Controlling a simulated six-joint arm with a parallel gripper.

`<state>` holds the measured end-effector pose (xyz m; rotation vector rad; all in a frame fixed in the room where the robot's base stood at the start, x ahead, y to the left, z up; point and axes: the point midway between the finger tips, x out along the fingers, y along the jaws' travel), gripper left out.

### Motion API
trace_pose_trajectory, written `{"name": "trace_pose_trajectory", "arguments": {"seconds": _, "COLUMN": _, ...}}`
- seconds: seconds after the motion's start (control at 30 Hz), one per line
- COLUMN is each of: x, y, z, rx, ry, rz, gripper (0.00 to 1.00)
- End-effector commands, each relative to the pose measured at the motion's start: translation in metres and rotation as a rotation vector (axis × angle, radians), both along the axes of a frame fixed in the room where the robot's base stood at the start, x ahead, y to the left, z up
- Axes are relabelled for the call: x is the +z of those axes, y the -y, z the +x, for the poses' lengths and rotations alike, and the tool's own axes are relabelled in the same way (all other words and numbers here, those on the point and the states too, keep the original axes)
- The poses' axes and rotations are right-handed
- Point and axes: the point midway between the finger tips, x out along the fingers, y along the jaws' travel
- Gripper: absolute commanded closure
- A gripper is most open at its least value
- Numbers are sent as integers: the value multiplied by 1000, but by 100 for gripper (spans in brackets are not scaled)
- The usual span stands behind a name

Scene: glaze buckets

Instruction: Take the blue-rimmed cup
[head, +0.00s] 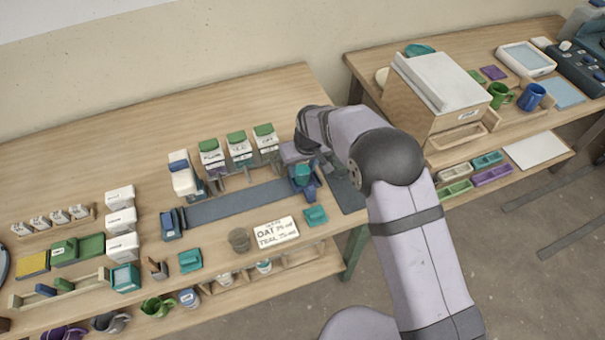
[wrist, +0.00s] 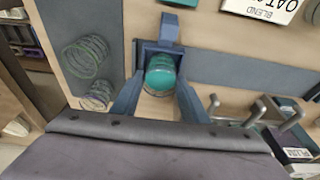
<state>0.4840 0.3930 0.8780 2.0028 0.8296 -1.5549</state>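A clear cup with a bluish-purple rim (wrist: 97,95) stands on a dark mat at the left of the wrist view. A similar cup with a green rim (wrist: 85,57) is just beyond it. I do not make out either cup in the head view, where my arm covers part of that mat. My gripper (wrist: 160,88) is beside the cups, not around them. Blue finger-like parts flank a teal rounded thing (wrist: 160,72) in a blue frame. It also shows below my wrist in the head view (head: 303,172). Whether the fingers touch it is unclear.
Labelled dispensers with green lids (head: 238,148) stand behind a long grey-blue mat (head: 235,204). A sign reading OAT (head: 276,234) and a dark clear cup (head: 239,240) are at the front. White boxes (head: 121,221) stand left. A second table on the right holds mugs (head: 532,97).

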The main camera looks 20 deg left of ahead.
Motion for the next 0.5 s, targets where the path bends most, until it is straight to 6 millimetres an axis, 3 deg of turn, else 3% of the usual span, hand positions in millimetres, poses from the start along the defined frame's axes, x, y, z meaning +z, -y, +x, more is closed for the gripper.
{"name": "trace_pose_trajectory", "arguments": {"seconds": 0.5, "x": 13, "y": 0, "z": 0, "rx": 0, "ry": 1, "rz": 1, "gripper": 73}}
